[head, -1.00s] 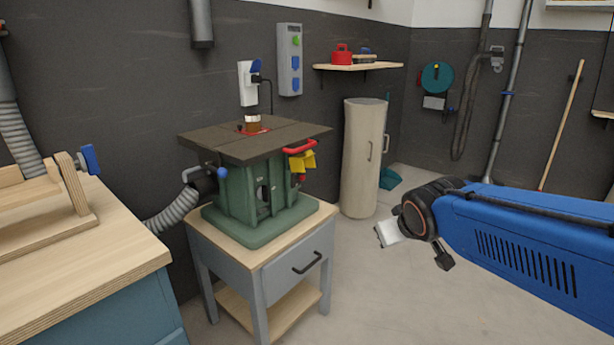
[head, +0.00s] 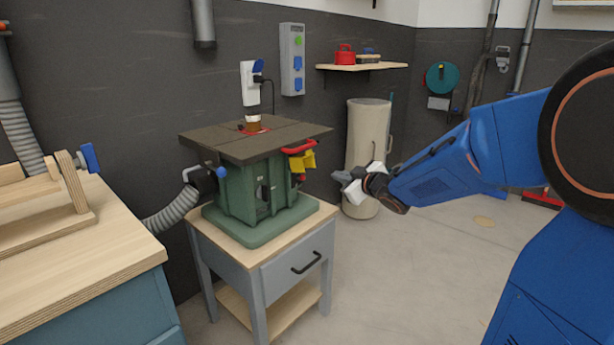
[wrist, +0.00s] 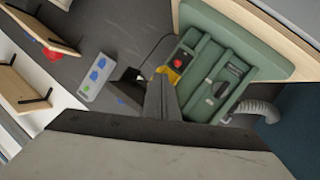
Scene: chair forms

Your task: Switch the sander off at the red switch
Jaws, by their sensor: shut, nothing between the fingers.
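The sander (head: 240,190) is a green machine with a dark top (head: 255,142) and a brown spindle, standing on a small grey cabinet. A yellow part (head: 302,161) hangs at its right side below a red bar (head: 298,147). In the wrist view the green body (wrist: 225,75) appears tilted, with a round red switch (wrist: 179,62) beside the yellow part (wrist: 169,76). My gripper (head: 341,178) is shut and empty, to the right of the sander and apart from it. Its dark fingers (wrist: 160,90) also show in the wrist view, just below the switch in the picture.
A grey hose (head: 172,213) joins the sander's left side. A wooden bench (head: 75,265) stands at the left. A beige cylinder (head: 366,135) stands behind my gripper, under a shelf (head: 362,67). A socket panel (head: 292,60) is on the wall. The floor at right front is clear.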

